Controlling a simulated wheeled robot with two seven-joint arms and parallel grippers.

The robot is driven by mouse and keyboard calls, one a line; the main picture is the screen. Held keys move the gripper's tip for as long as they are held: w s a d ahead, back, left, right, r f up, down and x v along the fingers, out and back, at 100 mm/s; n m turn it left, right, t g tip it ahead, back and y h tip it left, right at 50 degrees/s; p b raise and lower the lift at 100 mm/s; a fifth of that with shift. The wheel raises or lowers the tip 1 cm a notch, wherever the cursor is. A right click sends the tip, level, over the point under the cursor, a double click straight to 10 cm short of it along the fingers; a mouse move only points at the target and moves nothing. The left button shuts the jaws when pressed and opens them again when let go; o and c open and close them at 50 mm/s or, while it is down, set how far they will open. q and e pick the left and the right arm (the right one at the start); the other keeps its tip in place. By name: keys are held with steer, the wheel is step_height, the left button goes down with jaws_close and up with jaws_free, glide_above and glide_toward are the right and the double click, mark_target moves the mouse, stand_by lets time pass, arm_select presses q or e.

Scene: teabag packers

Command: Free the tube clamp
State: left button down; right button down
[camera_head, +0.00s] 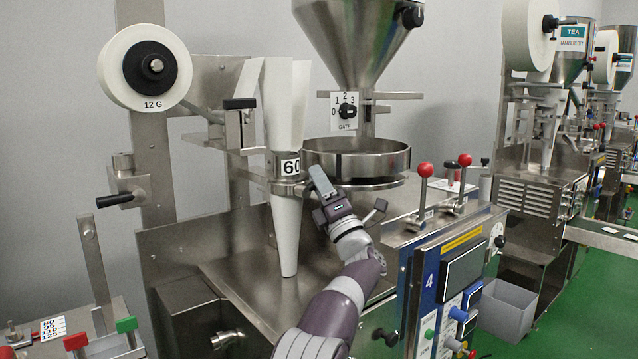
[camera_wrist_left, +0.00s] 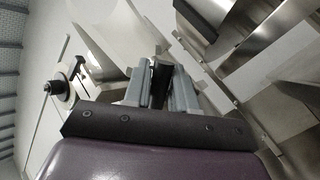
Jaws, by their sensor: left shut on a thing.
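The forming tube, marked 60 (camera_head: 289,166), stands upright with white film (camera_head: 287,235) running down below it. A metal clamp collar (camera_head: 284,188) sits around the tube just under the number. My left gripper (camera_head: 318,180) is at the right side of this collar, with its fingers pointing up and left. In the left wrist view the two grey fingers (camera_wrist_left: 160,88) are shut on a black handle (camera_wrist_left: 162,75), which looks like the clamp's lever. The fingers hide most of this handle in the head view. My right gripper is not in view.
The round metal pan (camera_head: 356,160) and the hopper (camera_head: 358,40) are close to the right of my gripper. A film roll (camera_head: 145,67) hangs at upper left.

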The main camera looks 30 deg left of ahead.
arm_select(q)
steer(key=c, duration=1)
jaws_free()
steer(key=shift+r, duration=0.1)
steer(key=shift+d+f, duration=0.15)
steer(key=shift+f, duration=0.05)
arm_select(e)
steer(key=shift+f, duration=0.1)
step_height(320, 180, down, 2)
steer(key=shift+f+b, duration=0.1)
steer(key=shift+b, duration=1.1)
arm_select(q)
steer(key=v, duration=1.2)
steer(key=shift+s+d, duration=0.1)
steer(key=shift+s, duration=0.1)
